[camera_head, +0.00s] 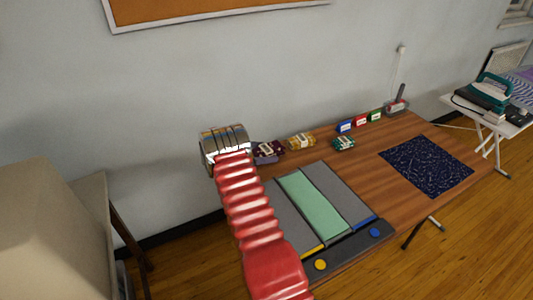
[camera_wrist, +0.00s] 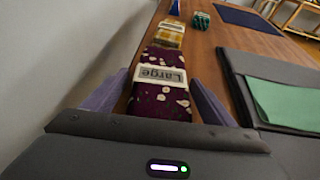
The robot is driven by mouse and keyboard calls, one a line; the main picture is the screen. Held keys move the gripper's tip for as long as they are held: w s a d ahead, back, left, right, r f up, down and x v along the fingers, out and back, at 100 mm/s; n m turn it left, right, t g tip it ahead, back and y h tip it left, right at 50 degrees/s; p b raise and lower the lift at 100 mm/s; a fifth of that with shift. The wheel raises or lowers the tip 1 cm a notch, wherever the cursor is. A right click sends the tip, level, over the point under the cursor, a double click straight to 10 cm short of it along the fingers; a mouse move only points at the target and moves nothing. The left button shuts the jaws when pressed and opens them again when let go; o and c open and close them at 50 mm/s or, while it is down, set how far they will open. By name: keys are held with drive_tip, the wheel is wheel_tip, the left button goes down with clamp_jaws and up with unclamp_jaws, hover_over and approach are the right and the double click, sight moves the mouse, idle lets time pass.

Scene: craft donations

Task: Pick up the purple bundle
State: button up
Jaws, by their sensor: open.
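The purple bundle (camera_wrist: 160,97) is dark purple cloth with pale spots and a white band reading "Large". It lies in the middle of the wrist view, near the left edge of the table. My gripper (camera_wrist: 158,88) is open, with one finger showing on each side of the bundle. I cannot tell how far down the fingers reach or whether they touch it. In the head view the bundle (camera_head: 268,148) shows just right of my metal wrist, which hides part of it. The fingers are hidden there.
A yellow checked bundle (camera_head: 301,140) and a green one (camera_head: 344,143) lie beyond. Blue, red and green blocks (camera_head: 361,121) stand farther along the wall. A grey board with a green panel (camera_head: 315,203) lies in front. A dark blue patterned cloth (camera_head: 427,166) lies at right.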

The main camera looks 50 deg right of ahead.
sight(266, 148)
drive_tip(key=shift+s+d+f, duration=0.1)
drive_tip(key=shift+d+f, duration=0.1)
drive_tip(key=shift+d, duration=0.15)
drive_tip(key=shift+c, duration=0.3)
drive_tip(key=c, duration=1.1)
drive_tip(key=shift+r, duration=0.1)
drive_tip(key=shift+c, duration=0.2)
wheel_tip(266, 148, up, 10)
drive_tip(key=shift+f, duration=0.1)
